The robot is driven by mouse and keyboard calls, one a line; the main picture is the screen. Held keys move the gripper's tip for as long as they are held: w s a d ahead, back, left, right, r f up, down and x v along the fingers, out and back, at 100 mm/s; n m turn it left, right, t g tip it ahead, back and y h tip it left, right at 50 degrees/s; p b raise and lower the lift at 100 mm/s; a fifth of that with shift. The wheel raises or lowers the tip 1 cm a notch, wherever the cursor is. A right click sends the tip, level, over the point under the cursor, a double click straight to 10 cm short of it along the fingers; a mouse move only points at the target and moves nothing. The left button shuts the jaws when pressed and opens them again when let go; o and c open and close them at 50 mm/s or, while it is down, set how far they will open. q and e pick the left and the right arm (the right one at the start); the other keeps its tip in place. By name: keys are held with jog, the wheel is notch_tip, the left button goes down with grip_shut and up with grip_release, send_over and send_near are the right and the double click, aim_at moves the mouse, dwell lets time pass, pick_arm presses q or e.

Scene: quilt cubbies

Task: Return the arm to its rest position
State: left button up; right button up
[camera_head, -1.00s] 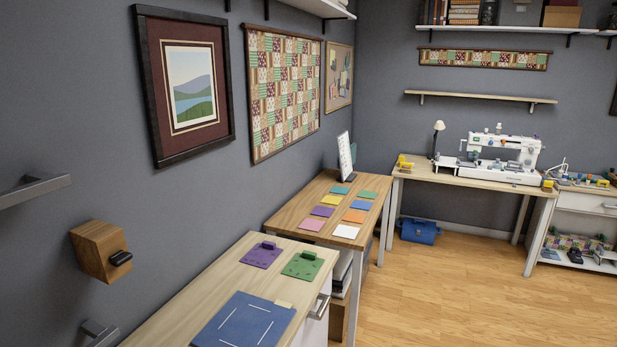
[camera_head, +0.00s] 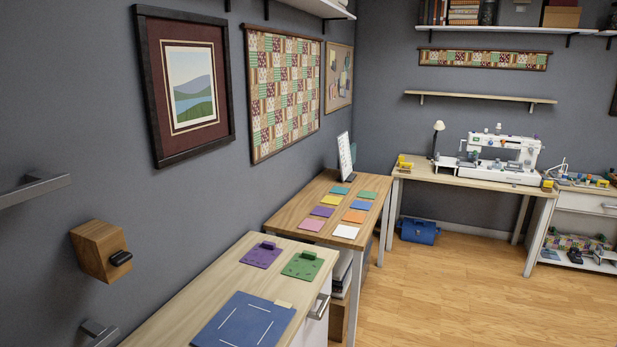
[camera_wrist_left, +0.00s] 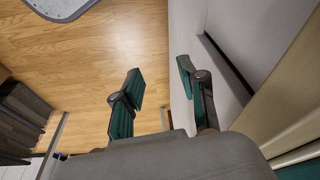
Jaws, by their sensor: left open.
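My left gripper (camera_wrist_left: 162,88) shows in the left wrist view with its two green-padded fingers spread apart. It is open and nothing is between the fingers. Behind it are the wood floor (camera_wrist_left: 110,50) and a pale panel (camera_wrist_left: 235,30) close on the right. Neither of my grippers shows in the head view, and my right gripper is in no view.
In the head view a cabinet top (camera_head: 175,318) holds a blue mat (camera_head: 243,322), a purple board (camera_head: 261,256) and a green board (camera_head: 303,265). A table with colored squares (camera_head: 300,207) stands beyond. A sewing machine (camera_head: 500,158) is at the back. The floor (camera_head: 450,290) is clear.

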pick_arm(q)
jog(key=s+f+g, duration=0.1)
jog(key=s+f, duration=0.2)
jog(key=f, duration=0.5)
jog(key=s+f, duration=0.3)
jog(key=f, duration=0.4)
jog(key=s+a+f, duration=0.3)
jog(key=s+f, duration=0.8)
jog(key=s, duration=0.2)
jog(key=shift+s+a+g, duration=0.2)
jog(key=shift+s+g, duration=0.1)
jog(key=shift+g, duration=0.1)
